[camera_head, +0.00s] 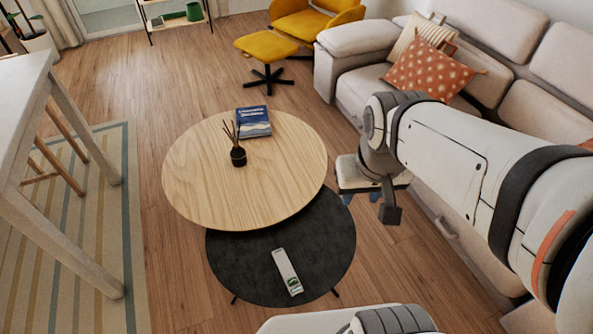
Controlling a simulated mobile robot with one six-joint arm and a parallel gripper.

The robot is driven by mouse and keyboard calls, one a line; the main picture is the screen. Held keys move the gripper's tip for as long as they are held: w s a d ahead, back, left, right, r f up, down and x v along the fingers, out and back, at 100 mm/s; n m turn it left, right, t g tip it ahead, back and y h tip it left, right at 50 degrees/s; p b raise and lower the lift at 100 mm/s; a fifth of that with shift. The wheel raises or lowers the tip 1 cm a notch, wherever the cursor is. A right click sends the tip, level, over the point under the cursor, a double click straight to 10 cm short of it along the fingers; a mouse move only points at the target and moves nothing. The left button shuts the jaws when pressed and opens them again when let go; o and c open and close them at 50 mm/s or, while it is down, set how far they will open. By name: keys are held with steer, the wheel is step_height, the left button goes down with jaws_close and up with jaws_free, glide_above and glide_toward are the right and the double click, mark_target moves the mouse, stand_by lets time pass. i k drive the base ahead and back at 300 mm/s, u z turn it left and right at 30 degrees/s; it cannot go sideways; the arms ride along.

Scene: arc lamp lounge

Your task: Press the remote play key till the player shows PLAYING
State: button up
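The remote (287,271) is a slim white bar lying on the black lower round table, with green keys or markings near its front end. The keys are too small to read. My gripper (359,197) hangs at the end of my arm, in the air to the right of the tables and up and right of the remote in the picture. Two blue fingertips show apart below its pale body, with nothing seen between them. It is clear of the remote. No player display reading PLAYING can be made out.
A wooden round table (190,190) overlaps the black table (335,235) and carries a blue book (254,122) and a reed diffuser (238,157). A pale sofa (358,55) stands right. A white table (25,90) stands left. A small dark item (158,22) sits on the back shelf.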

mark_target(292, 280)
steer(key=z, duration=0.3)
steer(key=k, duration=1.85)
steer(key=u, duration=0.35)
steer(key=i, duration=1.05)
steer(key=u, duration=0.05)
